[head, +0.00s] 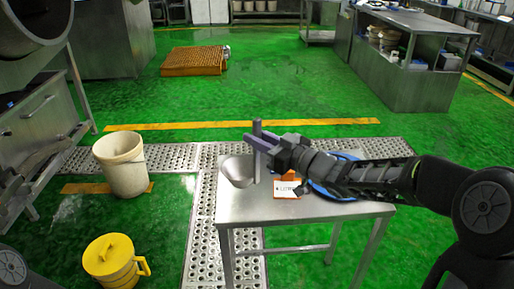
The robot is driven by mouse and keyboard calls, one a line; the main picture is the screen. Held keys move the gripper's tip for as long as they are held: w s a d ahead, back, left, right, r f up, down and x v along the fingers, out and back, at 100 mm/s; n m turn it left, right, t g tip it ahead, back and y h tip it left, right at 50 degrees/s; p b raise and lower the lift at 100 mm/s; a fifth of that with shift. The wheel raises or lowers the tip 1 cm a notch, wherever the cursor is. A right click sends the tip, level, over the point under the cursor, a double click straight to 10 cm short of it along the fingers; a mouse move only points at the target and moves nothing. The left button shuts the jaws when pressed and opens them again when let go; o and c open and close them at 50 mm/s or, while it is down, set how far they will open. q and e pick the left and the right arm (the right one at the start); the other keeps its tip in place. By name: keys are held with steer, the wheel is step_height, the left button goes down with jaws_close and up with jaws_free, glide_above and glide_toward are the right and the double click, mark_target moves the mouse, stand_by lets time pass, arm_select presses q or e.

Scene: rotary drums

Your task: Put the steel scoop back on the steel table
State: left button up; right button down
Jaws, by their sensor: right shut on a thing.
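The steel scoop (237,172) shows as a grey, cone-like bowl at the left end of the steel table (300,211). My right gripper (259,146) reaches in from the right, above the table, and is shut on the scoop at its upright grey handle. The bowl hangs at or just above the tabletop; I cannot tell whether it touches. Part of the scoop is hidden behind the handle and fingers. My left gripper (14,180) seems to be the dark shape at the left edge, and its fingers are unclear.
A white card with an orange edge (287,187) and a blue round item (332,191) lie on the table, partly under my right arm. A white bucket (121,164) and a yellow lidded jug (112,261) stand on the floor at left. An orange grate platform (193,61) lies farther back.

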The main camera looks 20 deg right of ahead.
mark_target(257, 152)
steer(key=shift+f, duration=1.45)
steer(key=shift+f+b, duration=0.2)
steer(key=shift+b, duration=0.1)
steer(key=c, duration=1.3)
jaws_free()
steer(key=shift+o, duration=0.2)
steer(key=shift+r, duration=0.15)
steer(key=shift+d, duration=0.1)
steer(key=p+v, duration=0.1)
steer(key=v, duration=1.1)
